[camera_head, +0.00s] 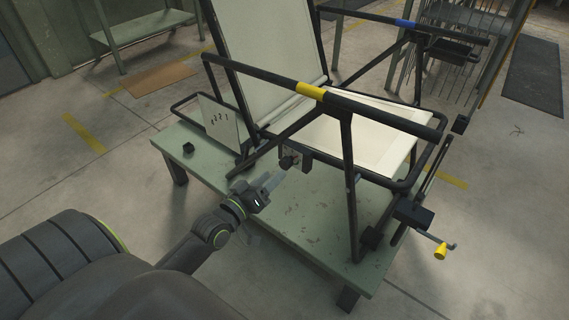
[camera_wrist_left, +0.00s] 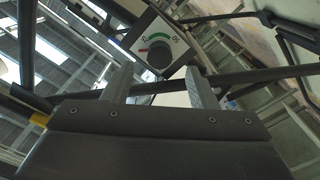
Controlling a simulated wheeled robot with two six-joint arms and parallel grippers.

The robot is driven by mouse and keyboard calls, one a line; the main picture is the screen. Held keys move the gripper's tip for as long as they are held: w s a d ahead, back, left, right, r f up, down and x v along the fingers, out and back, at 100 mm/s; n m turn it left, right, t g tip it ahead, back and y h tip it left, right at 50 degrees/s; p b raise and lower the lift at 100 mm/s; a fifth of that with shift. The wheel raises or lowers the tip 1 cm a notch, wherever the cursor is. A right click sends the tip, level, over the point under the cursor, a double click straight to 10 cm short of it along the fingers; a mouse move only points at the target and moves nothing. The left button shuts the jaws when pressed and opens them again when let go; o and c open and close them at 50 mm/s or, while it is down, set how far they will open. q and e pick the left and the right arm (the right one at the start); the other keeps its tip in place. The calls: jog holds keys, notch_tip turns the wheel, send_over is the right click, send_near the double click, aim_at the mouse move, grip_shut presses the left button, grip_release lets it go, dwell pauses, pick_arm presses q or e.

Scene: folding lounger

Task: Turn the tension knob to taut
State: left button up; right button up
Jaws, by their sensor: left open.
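The tension knob (camera_wrist_left: 160,56) is a dark round knob on a pale dial plate (camera_wrist_left: 138,36) with a green arc and a short red arc. In the head view the knob (camera_head: 287,161) sits small and dark under the lounger's near side rail. My left gripper (camera_head: 272,183) is open and empty, just in front of and below the knob. In the wrist view its two fingers (camera_wrist_left: 160,80) point up towards the knob, one each side, apparently short of it. The knob's pointer is too dark to read. My right gripper is not in view.
The lounger's black frame (camera_head: 350,195) stands on a green table (camera_head: 310,225). The near rail (camera_head: 385,120) with a yellow band runs above my left gripper. A yellow-handled crank (camera_head: 440,251) sticks out at right. A small black block (camera_head: 188,148) lies at the table's left.

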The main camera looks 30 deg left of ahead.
aim_at(283, 166)
pick_arm(q)
jog(key=w, duration=0.5)
jog(key=shift+w+d, duration=0.2)
jog(key=shift+w, duration=0.5)
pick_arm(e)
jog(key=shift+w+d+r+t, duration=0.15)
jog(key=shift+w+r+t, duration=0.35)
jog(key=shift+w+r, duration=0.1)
